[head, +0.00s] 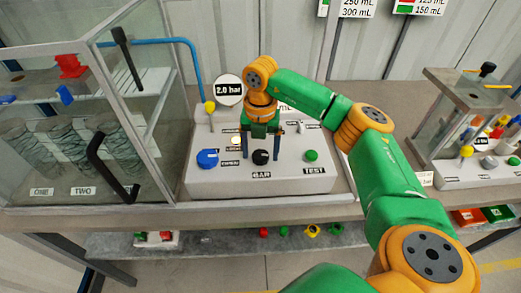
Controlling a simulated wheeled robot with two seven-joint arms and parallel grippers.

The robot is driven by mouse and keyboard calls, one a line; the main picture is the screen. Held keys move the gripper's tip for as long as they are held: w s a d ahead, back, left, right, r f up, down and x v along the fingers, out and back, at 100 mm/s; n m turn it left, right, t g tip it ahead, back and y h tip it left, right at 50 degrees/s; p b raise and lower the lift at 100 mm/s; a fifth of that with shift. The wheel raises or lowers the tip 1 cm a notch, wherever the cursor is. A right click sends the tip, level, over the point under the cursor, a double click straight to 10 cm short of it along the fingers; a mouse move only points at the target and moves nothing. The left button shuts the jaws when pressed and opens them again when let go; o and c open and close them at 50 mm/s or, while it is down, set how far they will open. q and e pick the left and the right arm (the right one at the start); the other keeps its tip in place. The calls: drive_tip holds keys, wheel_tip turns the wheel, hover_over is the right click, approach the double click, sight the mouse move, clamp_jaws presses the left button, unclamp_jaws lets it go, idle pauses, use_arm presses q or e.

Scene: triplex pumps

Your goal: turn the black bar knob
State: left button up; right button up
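The black bar knob (261,157) sits on the front of the white console (225,182), just above a label reading BAR. My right gripper (262,153) reaches down over the console with its two fingers apart, one on each side of the knob as seen from here. The fingers look open, with a gap between each of them and the knob. I cannot tell how far the fingertips are from the panel. My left gripper is not in view.
A blue knob (207,158) is left of the black knob and a green knob (311,155) above TEST is right. A yellow-tipped lever (210,107) and a 2.0 bar sign (229,90) stand behind. A glass cabinet (150,110) with a black handle stands left.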

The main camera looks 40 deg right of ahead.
sight(261, 154)
drive_tip(key=shift+r, duration=0.25)
wheel_tip(261, 154, up, 7)
drive_tip(key=shift+f+b, duration=0.2)
drive_tip(key=shift+b, duration=0.4)
